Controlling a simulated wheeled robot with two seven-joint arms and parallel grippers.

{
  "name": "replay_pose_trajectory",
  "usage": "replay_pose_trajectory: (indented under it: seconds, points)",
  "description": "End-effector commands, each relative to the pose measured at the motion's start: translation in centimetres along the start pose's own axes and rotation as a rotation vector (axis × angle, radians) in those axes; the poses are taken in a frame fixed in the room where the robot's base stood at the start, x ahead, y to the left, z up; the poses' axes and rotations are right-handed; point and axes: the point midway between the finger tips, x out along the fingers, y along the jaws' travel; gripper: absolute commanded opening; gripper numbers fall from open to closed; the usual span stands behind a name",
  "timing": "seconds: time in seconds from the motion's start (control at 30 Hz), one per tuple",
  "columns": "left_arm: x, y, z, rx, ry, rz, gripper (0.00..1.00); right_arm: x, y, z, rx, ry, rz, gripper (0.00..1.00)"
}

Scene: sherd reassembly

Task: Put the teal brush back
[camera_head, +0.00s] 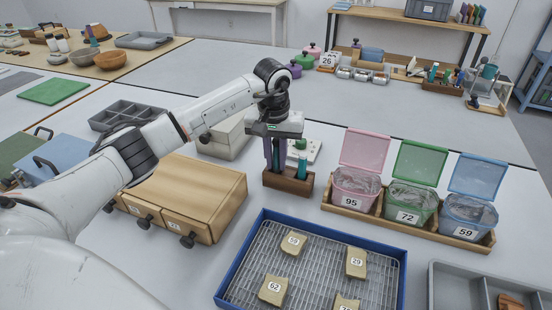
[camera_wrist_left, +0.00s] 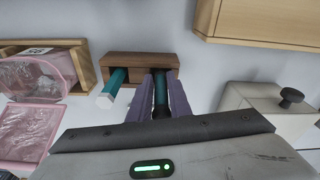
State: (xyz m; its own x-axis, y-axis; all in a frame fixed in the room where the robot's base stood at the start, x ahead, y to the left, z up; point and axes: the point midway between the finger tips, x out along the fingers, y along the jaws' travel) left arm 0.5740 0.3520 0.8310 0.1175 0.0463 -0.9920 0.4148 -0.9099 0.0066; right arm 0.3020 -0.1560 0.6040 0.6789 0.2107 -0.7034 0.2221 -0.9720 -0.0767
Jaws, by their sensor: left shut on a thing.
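My left gripper (camera_head: 273,160) is over the left part of a small wooden holder block (camera_head: 288,186). Its purple fingers (camera_wrist_left: 177,96) are shut on a dark teal handle, the teal brush (camera_wrist_left: 160,92), which the head view mostly hides. In the left wrist view the brush reaches the holder (camera_wrist_left: 140,62); how deep it sits cannot be told. A second teal-handled tool (camera_wrist_left: 115,86) with a pale end stands in the holder beside the fingers; it also shows in the head view (camera_head: 302,165). My right gripper is not in view.
A wooden drawer box (camera_head: 195,190) stands left of the holder. Pink (camera_head: 357,185), green (camera_head: 411,200) and blue (camera_head: 468,214) lidded bins stand right. A blue-rimmed tray (camera_head: 233,267) with numbered sherds lies in front. A white block (camera_head: 222,138) stands behind.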

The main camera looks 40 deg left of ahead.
Motion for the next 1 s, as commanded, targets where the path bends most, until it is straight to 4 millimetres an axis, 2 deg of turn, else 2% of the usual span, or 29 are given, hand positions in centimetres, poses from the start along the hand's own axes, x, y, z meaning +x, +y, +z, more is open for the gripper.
replay_pose_trajectory:
  seconds: [0.03, 0.07, 0.17, 0.43, 0.57, 0.67, 1.0]
  points:
    - [0.3, 0.0, 0.0, -0.001, 0.0, 0.0, 0.0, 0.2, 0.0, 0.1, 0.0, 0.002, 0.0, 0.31]
    - [0.2, 0.0, 0.0, -0.001, 0.0, 0.0, 0.21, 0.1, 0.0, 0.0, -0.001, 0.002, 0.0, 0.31]
    - [0.2, 0.0, 0.0, -0.001, 0.0, 0.0, 0.36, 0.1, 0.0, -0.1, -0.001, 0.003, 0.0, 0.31]
    - [0.1, 0.0, 0.0, -0.001, -0.001, 0.0, 0.36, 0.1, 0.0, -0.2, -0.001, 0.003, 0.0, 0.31]
    - [-0.7, 0.0, -0.1, 0.0, 0.001, 0.0, 0.36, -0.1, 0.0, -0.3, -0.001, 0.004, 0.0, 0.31]
    - [-2.3, 0.0, -0.2, -0.001, 0.004, 0.001, 0.36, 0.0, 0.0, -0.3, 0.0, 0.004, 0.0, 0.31]
    - [-9.4, 0.0, -0.1, -0.001, 0.004, 0.0, 0.36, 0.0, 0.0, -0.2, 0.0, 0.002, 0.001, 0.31]
